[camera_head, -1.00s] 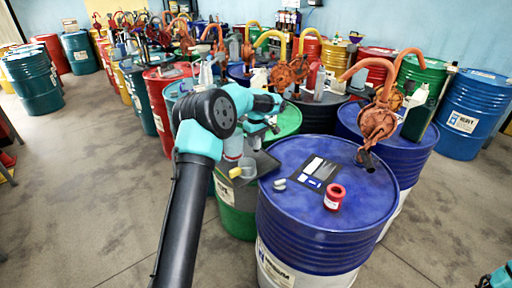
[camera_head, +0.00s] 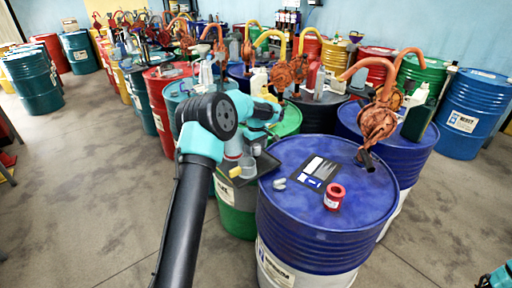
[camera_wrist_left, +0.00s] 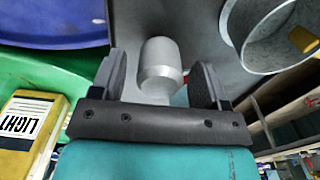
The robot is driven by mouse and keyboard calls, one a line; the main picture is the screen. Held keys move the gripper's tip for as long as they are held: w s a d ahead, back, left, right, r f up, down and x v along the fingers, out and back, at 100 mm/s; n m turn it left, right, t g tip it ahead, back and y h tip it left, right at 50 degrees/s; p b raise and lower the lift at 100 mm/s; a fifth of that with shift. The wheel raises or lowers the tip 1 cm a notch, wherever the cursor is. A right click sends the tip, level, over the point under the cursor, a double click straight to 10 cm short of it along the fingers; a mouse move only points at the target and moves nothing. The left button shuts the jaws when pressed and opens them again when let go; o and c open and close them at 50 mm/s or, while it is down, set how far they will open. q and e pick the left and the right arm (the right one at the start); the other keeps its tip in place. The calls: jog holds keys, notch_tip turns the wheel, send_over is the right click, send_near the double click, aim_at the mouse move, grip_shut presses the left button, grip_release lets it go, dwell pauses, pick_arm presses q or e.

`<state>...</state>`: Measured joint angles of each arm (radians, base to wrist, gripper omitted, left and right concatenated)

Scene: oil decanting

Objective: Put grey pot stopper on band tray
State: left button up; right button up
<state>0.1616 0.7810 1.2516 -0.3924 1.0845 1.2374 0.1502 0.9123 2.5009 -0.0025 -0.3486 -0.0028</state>
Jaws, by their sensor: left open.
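The grey pot stopper (camera_wrist_left: 162,62) is a small rounded cylinder standing on a grey tray surface (camera_wrist_left: 196,40) in the left wrist view. My left gripper (camera_wrist_left: 160,84) is open, with one finger on each side of the stopper. In the head view my left gripper (camera_head: 257,142) is over the tray on the green drum, and my arm partly hides this area. The likely band tray (camera_head: 318,171) is a flat dark piece with white and blue bands on the blue drum, to the right. My right gripper is not in view.
A grey pot (camera_wrist_left: 268,38) stands beside the stopper. A red spool-like piece (camera_head: 334,195) and small grey pieces (camera_head: 279,183) are on the blue drum (camera_head: 300,226). An orange pump (camera_head: 377,125) rises behind. A yellow can (camera_wrist_left: 32,128) shows in the wrist view.

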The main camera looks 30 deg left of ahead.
aim_at(256, 145)
pick_arm(q)
jog(key=shift+r, duration=0.1)
notch_tip(256, 145, up, 12)
dwell(0.7)
dwell(0.4)
